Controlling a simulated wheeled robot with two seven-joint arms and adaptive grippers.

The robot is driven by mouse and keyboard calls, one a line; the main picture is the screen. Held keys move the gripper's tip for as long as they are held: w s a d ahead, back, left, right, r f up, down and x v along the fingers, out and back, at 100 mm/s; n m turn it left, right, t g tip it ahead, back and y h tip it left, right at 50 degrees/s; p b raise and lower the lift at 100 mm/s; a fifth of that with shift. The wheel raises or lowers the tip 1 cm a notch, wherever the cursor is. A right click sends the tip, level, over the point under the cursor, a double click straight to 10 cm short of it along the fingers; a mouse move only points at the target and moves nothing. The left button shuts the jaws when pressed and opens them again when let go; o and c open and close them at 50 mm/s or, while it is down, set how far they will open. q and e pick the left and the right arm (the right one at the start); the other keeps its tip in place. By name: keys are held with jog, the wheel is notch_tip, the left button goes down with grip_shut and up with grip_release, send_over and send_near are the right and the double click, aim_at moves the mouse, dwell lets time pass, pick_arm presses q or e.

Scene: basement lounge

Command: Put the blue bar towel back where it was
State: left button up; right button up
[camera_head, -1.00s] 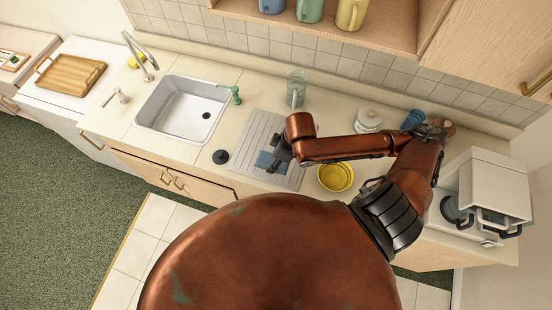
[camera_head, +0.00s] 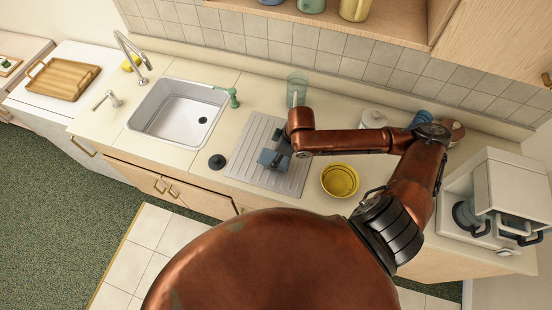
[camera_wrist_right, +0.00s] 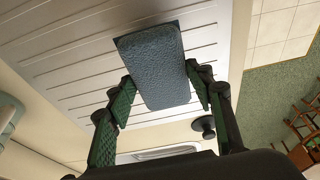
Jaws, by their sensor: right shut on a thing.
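The blue bar towel (camera_head: 267,158) is a small folded blue-grey block over the ribbed metal drainboard (camera_head: 240,170) beside the sink. My right gripper (camera_head: 277,159) is at the towel, with its arm reaching in from the right. In the right wrist view the towel (camera_wrist_right: 158,62) sits between the two green-padded fingers of the right gripper (camera_wrist_right: 160,82), which is shut on it. The drainboard's ribs show behind the towel. I cannot tell whether the towel touches the drainboard. My left gripper is in neither view.
The sink (camera_head: 178,112) lies left of the drainboard, with a black stopper (camera_head: 216,161) between them in front. A yellow bowl (camera_head: 340,180) stands right of the drainboard and a clear glass (camera_head: 297,90) behind it. A white lidded jar (camera_head: 373,120) is partly behind my arm.

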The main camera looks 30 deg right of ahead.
jog(key=shift+f, duration=1)
jog(key=shift+f, duration=0.15)
jog(key=o, duration=1)
jog(key=p+v, duration=0.1)
jog(key=v, duration=1)
jog(key=shift+r, duration=0.25)
jog(key=shift+s+d+r, duration=0.1)
jog(key=shift+s+r, duration=0.05)
jog(key=shift+r, duration=0.25)
